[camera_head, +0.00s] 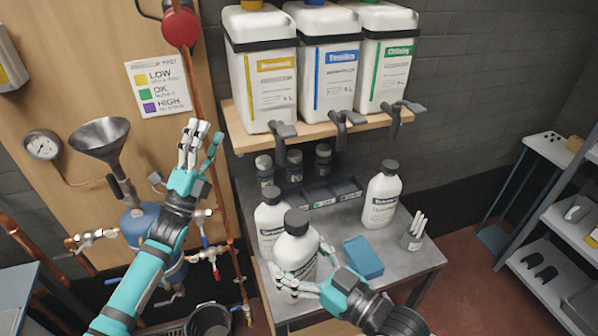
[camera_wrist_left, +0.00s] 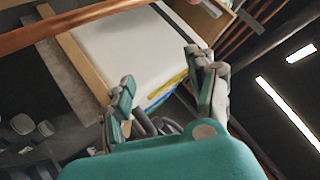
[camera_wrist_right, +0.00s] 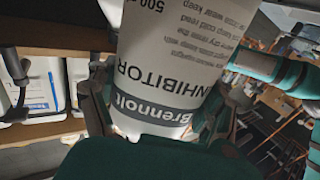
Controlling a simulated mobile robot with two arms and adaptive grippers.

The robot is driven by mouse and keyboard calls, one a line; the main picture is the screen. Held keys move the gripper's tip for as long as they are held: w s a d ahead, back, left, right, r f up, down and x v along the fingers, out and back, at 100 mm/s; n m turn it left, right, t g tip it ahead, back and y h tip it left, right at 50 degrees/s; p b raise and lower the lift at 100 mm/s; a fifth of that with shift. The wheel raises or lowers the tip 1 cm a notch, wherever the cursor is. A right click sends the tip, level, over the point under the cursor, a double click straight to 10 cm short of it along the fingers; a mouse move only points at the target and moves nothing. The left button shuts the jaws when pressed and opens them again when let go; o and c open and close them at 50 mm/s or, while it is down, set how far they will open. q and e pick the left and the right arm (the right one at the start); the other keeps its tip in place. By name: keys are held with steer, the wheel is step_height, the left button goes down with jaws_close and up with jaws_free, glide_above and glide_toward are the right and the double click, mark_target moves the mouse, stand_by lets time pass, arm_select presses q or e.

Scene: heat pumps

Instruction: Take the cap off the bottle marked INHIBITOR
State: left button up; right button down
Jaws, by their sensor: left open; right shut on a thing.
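The white INHIBITOR bottle (camera_head: 293,262) with its dark grey cap (camera_head: 297,222) on stands at the front of the grey bench. In the right wrist view its label (camera_wrist_right: 160,85) reads INHIBITOR upside down. My right gripper (camera_head: 312,272) is shut around the lower part of the bottle; its fingers also show in the right wrist view (camera_wrist_right: 155,120). The cap is out of frame there. My left gripper (camera_head: 201,145) is open and empty, raised up and left of the bottle, before the wooden board. Its spread fingers also show in the left wrist view (camera_wrist_left: 165,90).
Two other white dark-capped bottles (camera_head: 382,197) (camera_head: 270,215) stand on the bench (camera_head: 345,215). A blue block (camera_head: 363,256) and a cup of white sticks (camera_head: 413,235) lie to the right. Several large canisters (camera_head: 262,85) with taps sit on the shelf above. Copper pipes run behind my left arm.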

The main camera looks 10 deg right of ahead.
arm_select(q)
steer(key=s+d+r+m+g+h, duration=0.6)
steer(key=s+d+r+m+g, duration=0.15)
steer(key=m+g, duration=0.7)
steer(key=s+d+r+m+g+h, duration=0.55)
steer(key=d+r+m+g, duration=0.5)
steer(key=m, duration=0.65)
steer(key=s+d+f+m+g+y, duration=0.2)
steer(key=s+d+m+g+y, duration=0.15)
steer(key=s+m+y, duration=0.35)
steer(key=s+d+f+m+g+y, duration=0.2)
steer(key=s+m+g+y, duration=0.4)
steer(key=m, duration=0.4)
steer(key=m+t+y, duration=1)
steer(key=t+y, duration=0.3)
glide_above(299, 217)
steer(key=shift+g, duration=0.25)
steer(key=f, duration=0.7)
steer(key=shift+s+d, duration=0.15)
steer(key=shift+s, duration=0.05)
steer(key=shift+w+a+f, duration=0.15)
steer(key=shift+a, duration=0.05)
step_height(299, 217, down, 8)
steer(key=shift+r, duration=0.25)
